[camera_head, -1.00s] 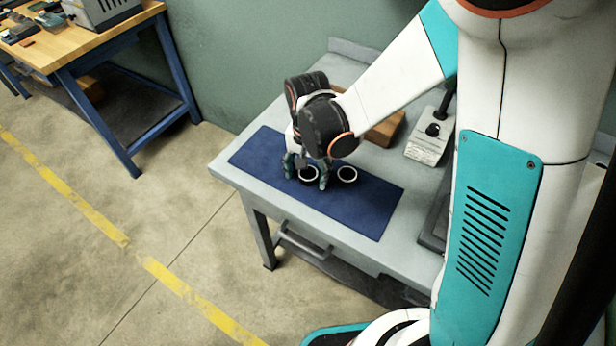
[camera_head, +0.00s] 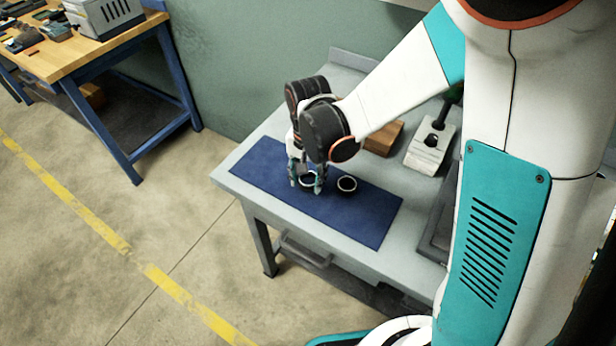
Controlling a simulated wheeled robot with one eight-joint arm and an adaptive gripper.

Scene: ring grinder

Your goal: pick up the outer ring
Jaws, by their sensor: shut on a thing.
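A brown block (camera_head: 384,138) and a light grey holder with holes (camera_head: 430,148) stand behind the mat. A dark tray edge (camera_head: 437,226) lies at the right. The mat's front right part is clear. A wooden workbench (camera_head: 88,56) stands far left.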

